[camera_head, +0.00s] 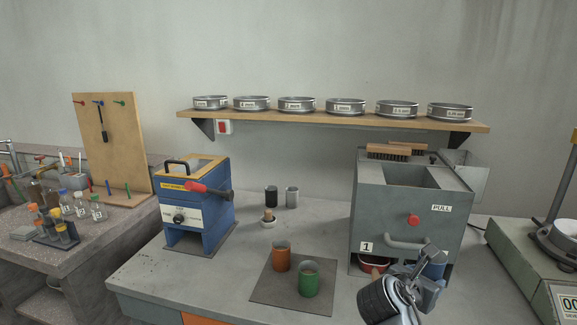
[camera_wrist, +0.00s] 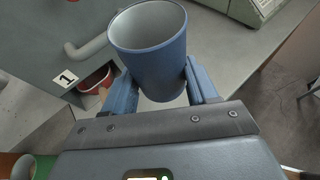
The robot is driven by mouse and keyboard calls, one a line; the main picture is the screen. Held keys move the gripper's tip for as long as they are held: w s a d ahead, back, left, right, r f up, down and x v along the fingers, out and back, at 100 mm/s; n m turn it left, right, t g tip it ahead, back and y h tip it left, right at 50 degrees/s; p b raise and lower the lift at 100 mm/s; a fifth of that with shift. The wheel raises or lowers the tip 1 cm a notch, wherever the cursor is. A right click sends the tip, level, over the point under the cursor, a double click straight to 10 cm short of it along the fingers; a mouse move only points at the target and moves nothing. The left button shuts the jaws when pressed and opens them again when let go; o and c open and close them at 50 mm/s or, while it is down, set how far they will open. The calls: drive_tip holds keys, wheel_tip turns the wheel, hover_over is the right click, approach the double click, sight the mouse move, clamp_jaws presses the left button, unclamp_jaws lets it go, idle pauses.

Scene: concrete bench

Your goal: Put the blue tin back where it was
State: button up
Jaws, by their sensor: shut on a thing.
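The blue tin (camera_wrist: 150,55) is upright and open at the top, held between the fingers of my gripper (camera_wrist: 152,88) in the wrist view. It looks empty inside. In the head view, my gripper (camera_head: 428,278) is at the front right of the grey machine (camera_head: 385,215), and the blue tin (camera_head: 436,268) is partly hidden behind it. I cannot tell whether its base touches the bench. A dark mat (camera_head: 262,288) in the middle of the bench bears an orange tin (camera_head: 281,258) and a green tin (camera_head: 309,283).
A red pan (camera_head: 373,265) sits low in the machine, beside label 1. The machine's handle (camera_head: 408,242) juts out close to my gripper. A black tin (camera_head: 271,196) and a grey tin (camera_head: 292,197) stand farther back. A blue device (camera_head: 198,208) stands left. A green scale (camera_head: 530,265) is right.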

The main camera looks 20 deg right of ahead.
drive_tip(key=s+a+f+n+t+y, duration=0.3)
drive_tip(key=a+f+n+y, duration=0.3)
drive_tip(key=a+f, duration=0.3)
drive_tip(key=s+a+f+n+t+y, duration=0.4)
drive_tip(key=a+f, duration=0.5)
drive_tip(key=a, duration=0.5)
drive_tip(key=n+t+y, duration=0.1)
drive_tip(key=n+y, duration=0.1)
drive_tip(key=n, duration=0.1)
drive_tip(key=shift+b, duration=0.35)
